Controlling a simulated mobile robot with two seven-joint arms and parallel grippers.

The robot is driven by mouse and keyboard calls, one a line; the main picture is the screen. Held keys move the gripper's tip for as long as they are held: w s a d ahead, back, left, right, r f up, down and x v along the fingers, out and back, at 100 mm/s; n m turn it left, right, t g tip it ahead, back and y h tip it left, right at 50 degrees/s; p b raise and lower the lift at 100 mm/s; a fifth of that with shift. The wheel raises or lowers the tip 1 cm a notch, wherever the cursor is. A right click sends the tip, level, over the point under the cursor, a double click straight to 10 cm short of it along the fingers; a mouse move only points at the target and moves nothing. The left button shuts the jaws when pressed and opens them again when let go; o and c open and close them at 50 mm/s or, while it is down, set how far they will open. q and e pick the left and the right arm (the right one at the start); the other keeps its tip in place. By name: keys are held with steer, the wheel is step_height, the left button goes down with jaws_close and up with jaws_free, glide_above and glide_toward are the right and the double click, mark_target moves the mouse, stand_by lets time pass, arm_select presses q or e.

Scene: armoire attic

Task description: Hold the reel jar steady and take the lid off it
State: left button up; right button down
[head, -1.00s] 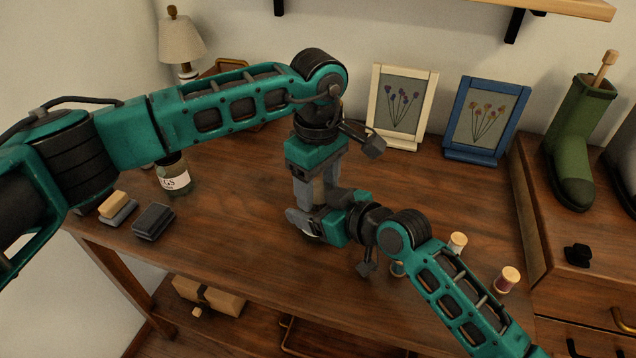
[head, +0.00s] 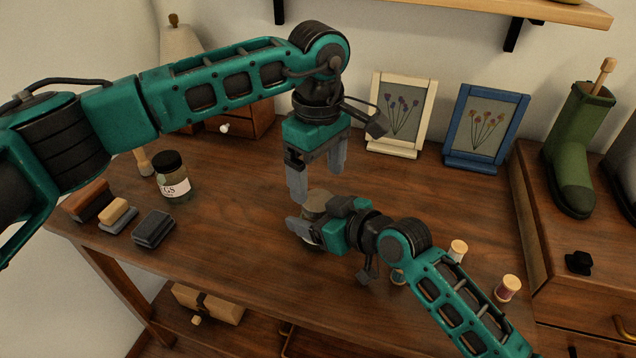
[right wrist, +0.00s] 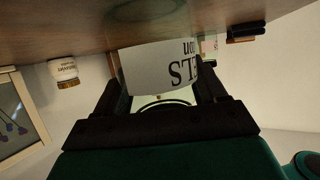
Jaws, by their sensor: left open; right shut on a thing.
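The reel jar (right wrist: 160,68) shows upside down in the right wrist view, with a pale label reading "LS" and "on" in part. My right gripper (head: 308,222) is shut around its body and hides most of it in the head view. A brownish round top (head: 315,201), which looks like the lid, shows above the right gripper. The jar stands on the table and looks upright. My left gripper (head: 318,186) is open and empty just above the jar, pointing down, with its fingers spread. I cannot tell whether a fingertip touches the top.
Another jar (head: 172,177) with a dark lid stands at the left, near several brush-like blocks (head: 153,229). Thread spools (head: 508,288) stand on the right, near my right forearm. Two picture frames (head: 401,113) stand at the back.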

jaws_free()
steer(key=shift+d, duration=0.1)
